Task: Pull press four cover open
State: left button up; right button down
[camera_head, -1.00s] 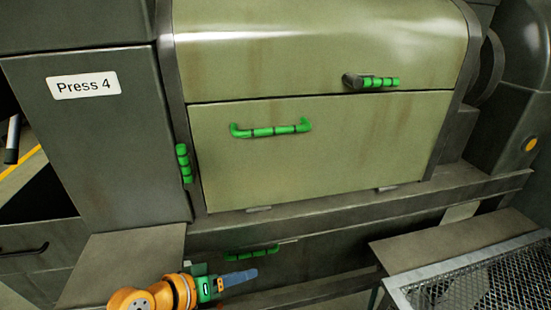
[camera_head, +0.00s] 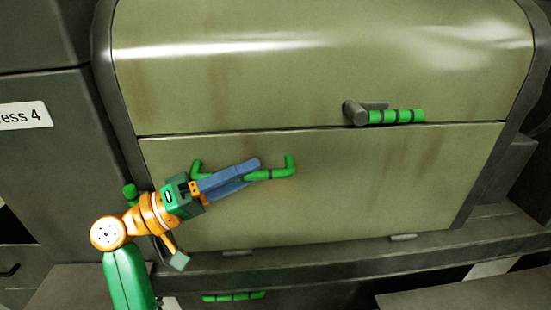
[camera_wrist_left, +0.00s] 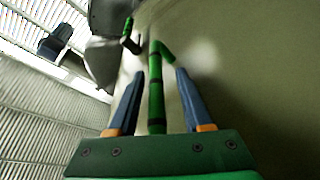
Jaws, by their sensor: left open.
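The press four cover (camera_head: 370,185) is an olive-green panel on the press front, and it looks closed. Its green bar handle (camera_head: 282,172) is fixed on the upper left of the panel. My left gripper (camera_head: 250,172) is at this handle, with its blue fingers in front of the bar's middle. In the left wrist view the handle (camera_wrist_left: 156,95) runs between the two open fingers (camera_wrist_left: 155,100), with a gap on each side. I cannot tell how deep it sits between them. My right gripper is not in view.
An upper curved cover (camera_head: 300,60) has a dark lever with a green grip (camera_head: 396,116). A partly cut-off "Press 4" label (camera_head: 24,115) is on the left panel. Another green handle (camera_head: 233,296) sits low under the ledge (camera_head: 330,255).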

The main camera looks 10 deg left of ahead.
pick_arm(q)
jog(key=shift+s+a+r, duration=0.1)
jog(key=shift+s+a, duration=0.15)
jog(key=shift+a, duration=0.1)
grip_shut()
dwell(1.2)
